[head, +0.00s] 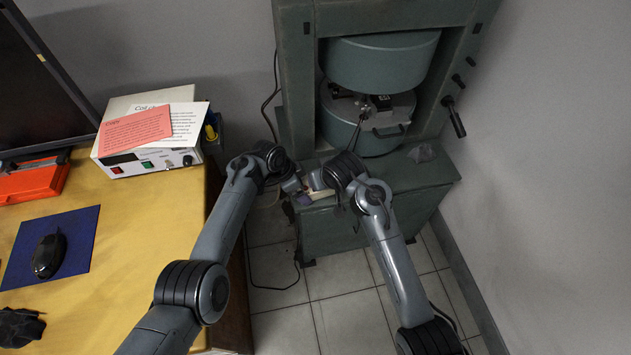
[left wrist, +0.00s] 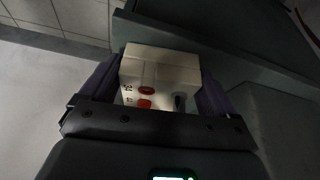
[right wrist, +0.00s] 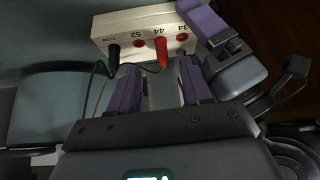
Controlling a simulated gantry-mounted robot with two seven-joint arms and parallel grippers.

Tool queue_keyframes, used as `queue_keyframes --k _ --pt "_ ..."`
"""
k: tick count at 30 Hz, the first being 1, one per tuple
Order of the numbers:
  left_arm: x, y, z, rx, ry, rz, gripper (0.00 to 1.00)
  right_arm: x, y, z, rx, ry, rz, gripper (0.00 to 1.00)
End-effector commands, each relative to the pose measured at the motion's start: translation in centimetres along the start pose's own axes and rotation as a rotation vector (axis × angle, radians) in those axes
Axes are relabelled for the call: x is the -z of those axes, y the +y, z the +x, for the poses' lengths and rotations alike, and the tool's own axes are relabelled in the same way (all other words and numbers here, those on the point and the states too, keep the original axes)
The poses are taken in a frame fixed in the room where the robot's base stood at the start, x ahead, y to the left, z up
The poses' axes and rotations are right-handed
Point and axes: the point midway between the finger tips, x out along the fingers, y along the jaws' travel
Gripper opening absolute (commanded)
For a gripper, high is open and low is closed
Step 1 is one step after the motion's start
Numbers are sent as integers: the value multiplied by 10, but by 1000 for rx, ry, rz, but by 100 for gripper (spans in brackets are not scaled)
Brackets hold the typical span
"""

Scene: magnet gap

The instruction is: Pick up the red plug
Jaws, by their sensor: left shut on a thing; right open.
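The red plug (right wrist: 162,55) stands in the socket marked 44 on a white box (right wrist: 135,25) in the right wrist view. A black plug (right wrist: 113,54) is in the COM socket, with thin leads running from the plugs. My left gripper (head: 298,193) is shut on the white box, which also shows between its purple fingers in the left wrist view (left wrist: 160,70). My right gripper (right wrist: 160,85) is open, its purple fingers short of the box and the red plug just beyond their tips. In the head view, my right gripper (head: 317,182) is beside the box (head: 320,195).
A green magnet frame (head: 297,70) with two round poles stands behind on a green base (head: 345,225). A desk (head: 150,220) at left carries a white instrument (head: 145,160), papers and a mouse (head: 48,255). Tiled floor lies open in front.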

Motion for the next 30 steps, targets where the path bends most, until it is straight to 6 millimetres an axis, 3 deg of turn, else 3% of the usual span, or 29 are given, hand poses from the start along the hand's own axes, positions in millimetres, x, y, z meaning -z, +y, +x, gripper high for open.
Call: queue_keyframes --k 5,16,27,30 --pt "0 0 0 1 0 0 47 -1 -1 9 0 -1 -2 48" --pt "0 0 0 1 1 0 47 -1 -3 48 0 -2 -1 48" --pt "0 0 0 1 1 0 47 -1 -3 54 0 0 -1 48" --pt "0 0 0 1 1 0 47 -1 -3 54 1 0 -1 33"
